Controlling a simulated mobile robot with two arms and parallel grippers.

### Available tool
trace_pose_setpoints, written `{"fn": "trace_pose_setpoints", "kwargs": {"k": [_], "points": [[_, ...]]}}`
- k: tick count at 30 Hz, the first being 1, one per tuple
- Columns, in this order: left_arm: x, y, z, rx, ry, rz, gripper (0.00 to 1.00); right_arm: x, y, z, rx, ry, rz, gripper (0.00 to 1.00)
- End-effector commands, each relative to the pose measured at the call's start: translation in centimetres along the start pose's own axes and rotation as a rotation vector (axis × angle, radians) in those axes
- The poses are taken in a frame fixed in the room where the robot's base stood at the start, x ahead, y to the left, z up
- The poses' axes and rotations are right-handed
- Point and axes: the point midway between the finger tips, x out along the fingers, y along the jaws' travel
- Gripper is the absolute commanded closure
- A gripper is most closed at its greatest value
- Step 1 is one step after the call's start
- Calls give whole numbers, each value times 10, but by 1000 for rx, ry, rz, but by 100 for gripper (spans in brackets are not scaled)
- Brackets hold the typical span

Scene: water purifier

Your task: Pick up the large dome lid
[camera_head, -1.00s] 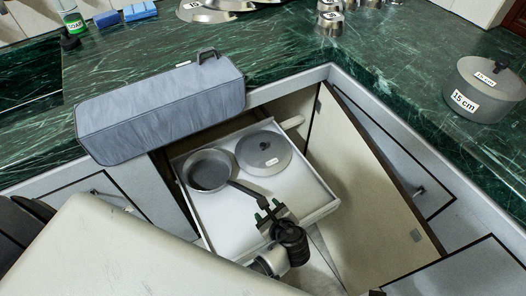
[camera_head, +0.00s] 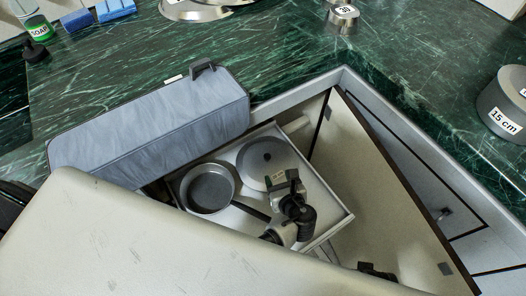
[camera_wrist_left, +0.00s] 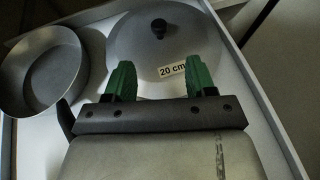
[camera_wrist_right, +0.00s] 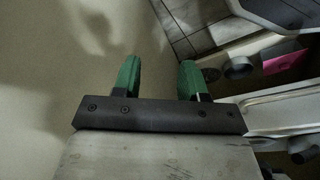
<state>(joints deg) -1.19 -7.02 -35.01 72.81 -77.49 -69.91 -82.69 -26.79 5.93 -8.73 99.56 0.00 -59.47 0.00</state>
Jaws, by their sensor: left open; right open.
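The large dome lid (camera_head: 255,157) is grey with a black knob and lies in the open drawer (camera_head: 336,229), right of a grey frying pan (camera_head: 208,189). In the left wrist view the lid (camera_wrist_left: 205,45) has a "20 cm" label and its knob points up, beyond my fingertips. My left gripper (camera_head: 284,177) is open and empty, at the lid's near edge in the picture. Its green fingers (camera_wrist_left: 157,72) overlap the lid's near part; I cannot tell whether they touch it. My right gripper (camera_wrist_right: 160,75) is open and empty, facing a pale panel.
A grey-blue fabric case (camera_head: 150,125) lies on the green marble counter (camera_head: 290,55) behind the drawer. An open cabinet door (camera_head: 380,190) stands right of the drawer. A pot labelled "15 cm" (camera_head: 503,105) is on the right counter. The pan's handle runs beside my left gripper.

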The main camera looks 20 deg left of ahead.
Motion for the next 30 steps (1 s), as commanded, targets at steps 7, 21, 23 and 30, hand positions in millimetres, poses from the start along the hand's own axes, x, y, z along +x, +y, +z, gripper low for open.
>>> {"fn": "trace_pose_setpoints", "kwargs": {"k": [7,21,23,30], "points": [[39,0,-1,-1,-2,1,44,-25,2,-13,3,18,3,57],[89,1,6,-2,0,2,44,-69,4,-27,7,44,7,57],[95,1,6,-2,0,2,44,-77,4,-29,8,48,8,57],[105,1,7,-1,1,1,44,-91,4,-30,9,50,9,57]]}}
